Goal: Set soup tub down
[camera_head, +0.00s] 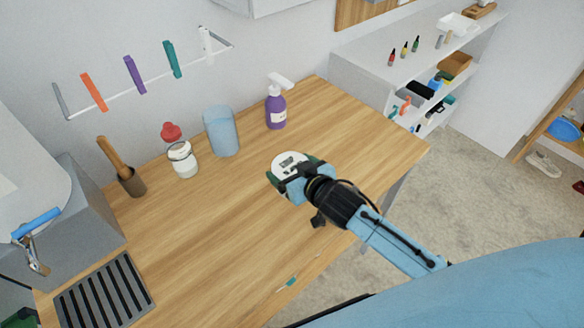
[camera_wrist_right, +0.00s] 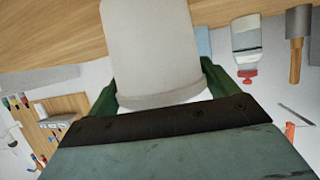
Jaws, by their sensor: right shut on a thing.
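The soup tub (camera_head: 289,162) shows as a round white lid in the head view, over the right part of the wooden counter (camera_head: 230,220). In the right wrist view the tub (camera_wrist_right: 152,50) is a pale, smooth cylinder between the green fingers. My right gripper (camera_head: 292,172) is shut on it. In the wrist view the tub's far end overlaps the wood (camera_wrist_right: 50,30); I cannot tell whether it touches the counter.
A purple pump bottle (camera_head: 276,110), a blue translucent cup (camera_head: 221,131), a red-capped jar (camera_head: 183,160) and a brown holder (camera_head: 131,182) stand along the back of the counter. A dark drain rack (camera_head: 105,292) lies front left. The middle of the counter is clear.

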